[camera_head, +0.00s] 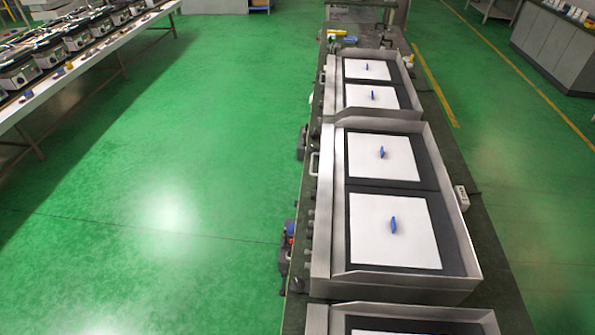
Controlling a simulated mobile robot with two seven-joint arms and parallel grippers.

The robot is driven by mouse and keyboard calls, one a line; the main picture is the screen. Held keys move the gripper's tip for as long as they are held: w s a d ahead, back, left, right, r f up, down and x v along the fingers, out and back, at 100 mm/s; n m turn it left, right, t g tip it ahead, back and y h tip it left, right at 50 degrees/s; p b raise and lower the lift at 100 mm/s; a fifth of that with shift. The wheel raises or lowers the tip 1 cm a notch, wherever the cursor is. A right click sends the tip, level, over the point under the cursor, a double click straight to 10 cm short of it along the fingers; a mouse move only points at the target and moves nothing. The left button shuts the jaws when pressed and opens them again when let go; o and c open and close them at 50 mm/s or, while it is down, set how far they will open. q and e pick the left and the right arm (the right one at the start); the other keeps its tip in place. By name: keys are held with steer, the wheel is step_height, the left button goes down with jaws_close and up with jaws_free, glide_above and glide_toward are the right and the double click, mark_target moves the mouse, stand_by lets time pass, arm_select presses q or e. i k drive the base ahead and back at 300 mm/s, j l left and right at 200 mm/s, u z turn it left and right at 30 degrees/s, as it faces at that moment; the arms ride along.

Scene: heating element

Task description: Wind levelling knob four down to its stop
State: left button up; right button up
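Steel-framed heating units (462,250) stand in a row on a long dark bench. White square plates (410,250) lie on dark surfaces inside them, each with a small upright blue knob, the nearest fully visible one (393,225) at its middle. Small dark knobs (309,228) line the left side of the units. I cannot tell which knob is levelling knob four, as no numbers are readable. Neither of my grippers is in view.
The green floor (180,170) left of the bench is clear. A long white table (75,75) with several devices stands at the upper left. Grey cabinets (555,45) stand at the upper right.

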mark_target(299, 284)
steer(key=i+j+z, duration=0.15)
steer(key=j+z, duration=0.55)
steer(key=j, duration=0.2)
steer(key=i+j+z, duration=0.1)
steer(key=j+z, duration=0.25)
steer(key=j, duration=0.15)
steer(key=i+j+z, duration=0.45)
steer(key=j, duration=0.2)
steer(key=i+j+z, duration=0.2)
steer(key=j+z, duration=0.3)
steer(key=j, duration=0.25)
steer(key=i+j+z, duration=0.1)
steer(key=j+z, duration=0.35)
steer(key=j, duration=0.4)
steer(key=j+z, duration=0.5)
steer(key=j, duration=0.4)
steer(key=k+j+z, duration=0.2)
steer(key=j+z, duration=0.25)
steer(key=j, duration=0.4)
